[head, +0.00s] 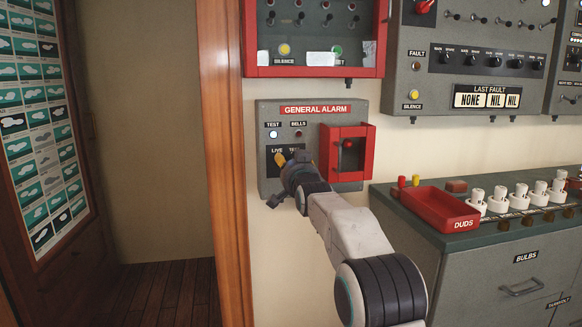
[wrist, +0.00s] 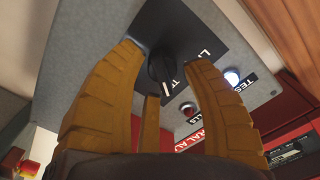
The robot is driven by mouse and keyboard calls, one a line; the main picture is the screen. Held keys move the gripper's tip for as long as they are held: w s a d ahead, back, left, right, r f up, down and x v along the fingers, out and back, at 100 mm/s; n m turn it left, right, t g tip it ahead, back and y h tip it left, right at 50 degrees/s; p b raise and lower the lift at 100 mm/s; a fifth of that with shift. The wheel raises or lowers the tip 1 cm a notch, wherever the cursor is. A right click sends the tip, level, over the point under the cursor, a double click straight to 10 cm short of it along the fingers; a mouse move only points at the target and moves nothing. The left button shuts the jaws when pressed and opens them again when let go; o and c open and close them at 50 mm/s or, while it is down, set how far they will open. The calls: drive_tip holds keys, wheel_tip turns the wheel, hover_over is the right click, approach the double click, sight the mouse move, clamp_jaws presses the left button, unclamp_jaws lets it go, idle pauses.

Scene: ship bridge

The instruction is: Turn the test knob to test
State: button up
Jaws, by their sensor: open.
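The grey General Alarm box (head: 312,190) is on the wall in the head view. Its test knob (wrist: 160,68) is black with a white pointer mark and sits on a black plate (wrist: 205,28) with partly readable lettering. In the head view the knob is hidden behind my gripper (head: 284,160), which is at the box's lower left. In the wrist view the yellow fingers of my gripper (wrist: 166,58) are open, one on each side of the knob. I cannot tell whether they touch it. The test lamp (head: 273,134) glows white; it also shows in the wrist view (wrist: 232,76).
A red guarded switch (head: 347,182) stands out from the box just right of my gripper. A red-framed panel (head: 315,71) is above. A wooden door post (head: 222,150) is to the left. A bench with a red duds tray (head: 436,208) is at the right.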

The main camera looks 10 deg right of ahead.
drive_tip(key=shift+s, duration=0.1)
drive_tip(key=s, duration=1.2)
idle(0.4)
drive_tip(key=s+n+g+p, duration=0.3)
drive_tip(key=s+g+p, duration=0.4)
drive_tip(key=s, duration=1.4)
drive_tip(key=s+n+g+p, duration=0.4)
drive_tip(key=s+g+p, duration=0.3)
drive_tip(key=s+p, duration=1)
drive_tip(key=s, duration=0.4)
drive_tip(key=shift+a+f+g+p, duration=0.2)
drive_tip(key=shift+g+p, duration=0.1)
drive_tip(key=shift+p, duration=0.1)
drive_tip(key=shift+c, duration=0.2)
